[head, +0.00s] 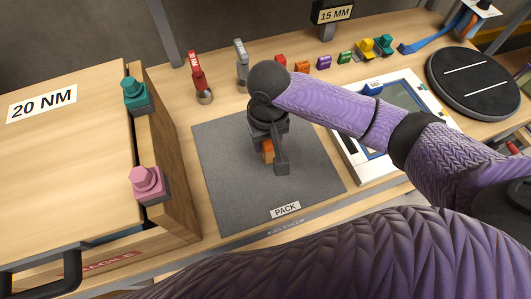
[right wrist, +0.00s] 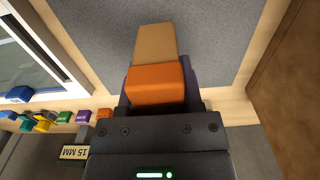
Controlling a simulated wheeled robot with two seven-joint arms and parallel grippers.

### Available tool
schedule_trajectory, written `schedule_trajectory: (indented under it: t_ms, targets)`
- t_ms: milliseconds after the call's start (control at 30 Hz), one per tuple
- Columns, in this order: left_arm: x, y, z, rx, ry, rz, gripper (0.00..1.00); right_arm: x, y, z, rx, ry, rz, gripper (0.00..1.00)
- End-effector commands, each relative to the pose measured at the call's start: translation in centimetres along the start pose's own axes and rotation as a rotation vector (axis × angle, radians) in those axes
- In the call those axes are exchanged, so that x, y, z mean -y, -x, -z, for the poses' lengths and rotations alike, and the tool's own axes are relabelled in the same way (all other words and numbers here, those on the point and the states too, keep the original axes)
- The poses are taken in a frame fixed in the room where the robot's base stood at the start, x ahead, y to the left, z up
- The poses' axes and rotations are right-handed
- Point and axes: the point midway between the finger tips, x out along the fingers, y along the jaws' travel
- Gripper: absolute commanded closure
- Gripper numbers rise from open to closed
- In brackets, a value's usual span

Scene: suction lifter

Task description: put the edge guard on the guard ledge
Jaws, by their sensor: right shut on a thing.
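My right gripper (head: 272,160) is above the grey mat marked PACK and points down at it. It is shut on an orange block (head: 267,149), which I take to be the edge guard. In the right wrist view the orange block (right wrist: 157,83) sits between the fingers, with a tan part (right wrist: 155,42) extending beyond it. The gripper hides much of the block in the head view. I cannot tell which surface is the guard ledge. My left gripper is not in view.
The grey mat (head: 225,190) is otherwise bare. A wooden box (head: 70,160) marked 20 NM stands left, with teal (head: 134,94) and pink (head: 147,184) pieces on its side. Several small coloured blocks line the back. A white framed panel (head: 352,160) and black turntable (head: 472,82) are right.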

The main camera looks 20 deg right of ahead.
Motion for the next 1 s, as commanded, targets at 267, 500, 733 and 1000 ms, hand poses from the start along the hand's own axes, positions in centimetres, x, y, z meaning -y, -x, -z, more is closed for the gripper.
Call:
schedule_trajectory:
  t_ms: [267,500,733,1000]
  targets:
    - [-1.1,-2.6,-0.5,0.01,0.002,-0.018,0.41,-0.1,-5.7,-0.1,0.003,0.001,-0.002,1.0]
    - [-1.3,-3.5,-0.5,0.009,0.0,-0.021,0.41,0.0,-8.2,0.0,0.0,0.0,0.0,1.0]
    - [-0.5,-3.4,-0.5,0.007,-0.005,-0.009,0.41,0.0,-8.4,0.0,0.0,0.001,0.0,1.0]
    - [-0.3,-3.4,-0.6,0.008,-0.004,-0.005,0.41,-0.1,-8.4,0.0,0.0,0.001,-0.001,0.19]
